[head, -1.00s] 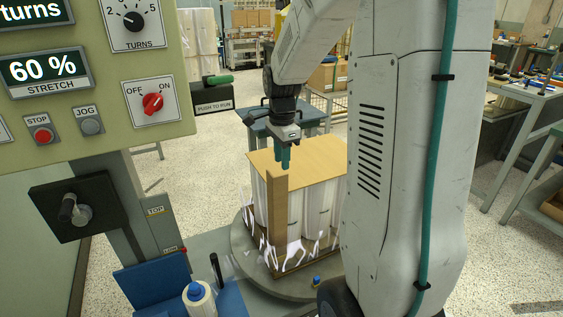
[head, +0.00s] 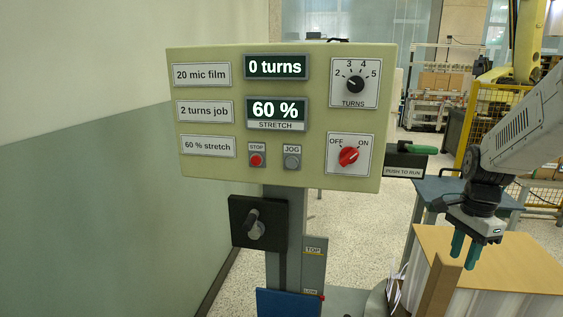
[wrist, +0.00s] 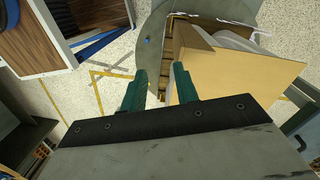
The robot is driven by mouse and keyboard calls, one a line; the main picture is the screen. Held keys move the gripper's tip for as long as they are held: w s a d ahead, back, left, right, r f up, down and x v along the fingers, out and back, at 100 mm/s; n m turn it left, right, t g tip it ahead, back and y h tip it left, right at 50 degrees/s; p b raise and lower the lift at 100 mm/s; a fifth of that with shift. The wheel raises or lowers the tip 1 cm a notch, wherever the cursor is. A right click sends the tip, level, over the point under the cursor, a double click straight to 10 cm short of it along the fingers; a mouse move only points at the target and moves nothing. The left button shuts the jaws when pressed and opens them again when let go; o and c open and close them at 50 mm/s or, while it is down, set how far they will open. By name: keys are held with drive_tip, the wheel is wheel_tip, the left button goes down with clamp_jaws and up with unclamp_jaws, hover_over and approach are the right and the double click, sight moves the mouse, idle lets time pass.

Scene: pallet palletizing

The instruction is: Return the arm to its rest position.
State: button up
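My gripper (head: 463,250) hangs from my arm at the right of the head view, its teal fingers pointing down in front of the wrapped pallet load's brown top sheet (head: 512,262). In the wrist view my gripper (wrist: 160,88) has its two teal fingers apart with a gap between them and nothing held. The load's top sheet (wrist: 240,85) lies beyond and to the right of the fingers there. A cardboard corner post (head: 437,289) stands at the load's near edge, close to the fingers in the head view; whether they touch is unclear.
The control panel (head: 220,120) reads 0 turns and 60 % stretch. Below it are a black crank plate (head: 258,222) and a column (head: 312,262). A green-handled push-to-run switch (head: 405,160) juts out right of the panel. A yellow fence (head: 490,110) stands behind.

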drive_tip(key=s+a+r+n+t, duration=0.1)
drive_tip(key=s+a+r+n, duration=0.3)
drive_tip(key=s+a+n, duration=0.4)
drive_tip(key=s+a+r+n+t, duration=0.1)
drive_tip(key=s+a+r+n, duration=0.4)
drive_tip(key=s+a+n, duration=0.4)
drive_tip(key=s+a, duration=0.1)
drive_tip(key=s, duration=0.2)
drive_tip(key=shift+a+r, duration=0.15)
drive_tip(key=shift+a, duration=0.1)
